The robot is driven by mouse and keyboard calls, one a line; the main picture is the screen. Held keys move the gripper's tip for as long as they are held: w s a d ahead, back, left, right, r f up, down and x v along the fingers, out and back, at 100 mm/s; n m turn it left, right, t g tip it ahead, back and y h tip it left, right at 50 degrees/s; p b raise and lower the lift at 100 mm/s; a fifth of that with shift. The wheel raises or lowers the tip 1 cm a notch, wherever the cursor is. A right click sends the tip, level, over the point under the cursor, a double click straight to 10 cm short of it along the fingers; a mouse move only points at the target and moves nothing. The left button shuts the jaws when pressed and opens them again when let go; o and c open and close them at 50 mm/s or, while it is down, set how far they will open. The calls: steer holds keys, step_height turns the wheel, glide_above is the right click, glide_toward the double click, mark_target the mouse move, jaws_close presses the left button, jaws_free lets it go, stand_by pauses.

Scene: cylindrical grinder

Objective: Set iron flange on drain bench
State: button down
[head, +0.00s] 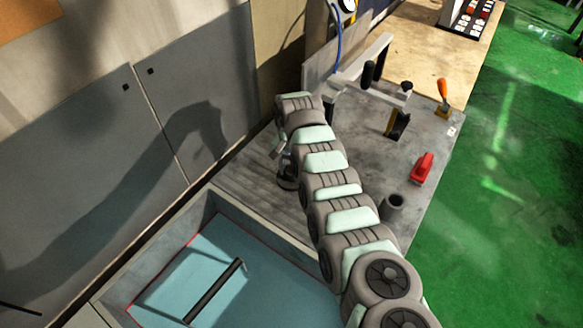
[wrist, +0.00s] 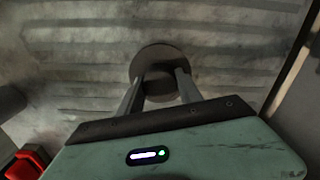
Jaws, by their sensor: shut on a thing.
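The iron flange (wrist: 157,58) is a dark round disc with a raised hub, seen from above in the wrist view. My gripper (wrist: 158,88) is shut on it, with one finger on each side of the hub. In the head view my gripper (head: 283,165) hangs beside my arm, and part of the flange (head: 287,184) shows below it, over the ribbed drain bench (head: 250,192). The ribbed grey surface also fills the wrist view (wrist: 75,65). The flange is very near this surface; I cannot tell whether it touches. My arm hides part of the bench.
A blue-floored basin (head: 265,295) with a black bar (head: 213,290) lies in front of the bench. Right of my arm are a grey hollow cylinder (head: 391,206), a red object (head: 422,168) and an orange-handled tool (head: 443,90). Grey cabinet panels (head: 80,170) stand left.

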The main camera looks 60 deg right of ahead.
mark_target(291, 169)
steer(key=shift+w+d+r, duration=0.1)
steer(key=c, duration=0.8)
jaws_free()
step_height(291, 169, up, 12)
